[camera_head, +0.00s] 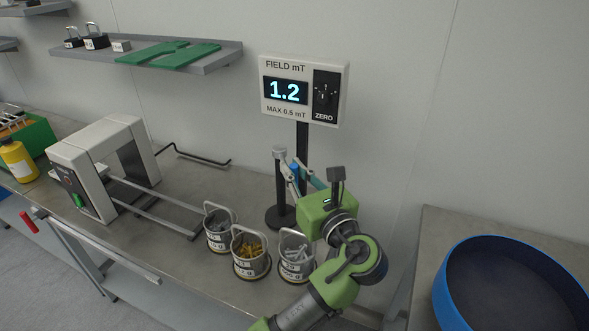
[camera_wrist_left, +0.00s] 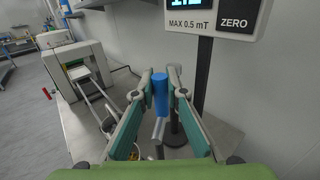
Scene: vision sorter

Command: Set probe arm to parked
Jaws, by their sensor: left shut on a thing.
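The probe arm (camera_head: 280,154) is a grey bar on top of a slim black post with a round black base (camera_head: 281,217), standing on the bench below the field meter. A blue grip (camera_head: 294,179) hangs at its near end. It also shows in the left wrist view (camera_wrist_left: 160,96), upright between my fingertips. My left gripper (camera_head: 299,171) is shut on the blue grip, with a teal finger on each side. The gripper's green body hides part of the stand. My right gripper is in neither view.
The field meter (camera_head: 271,112) reads 1.2 mT, with MAX 0.5 mT printed below. Several wire-handled cups of metal parts (camera_head: 250,262) stand close left of my arm. A grey arch machine with rails (camera_head: 75,165) is further left. A blue round tray (camera_head: 444,287) is at right.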

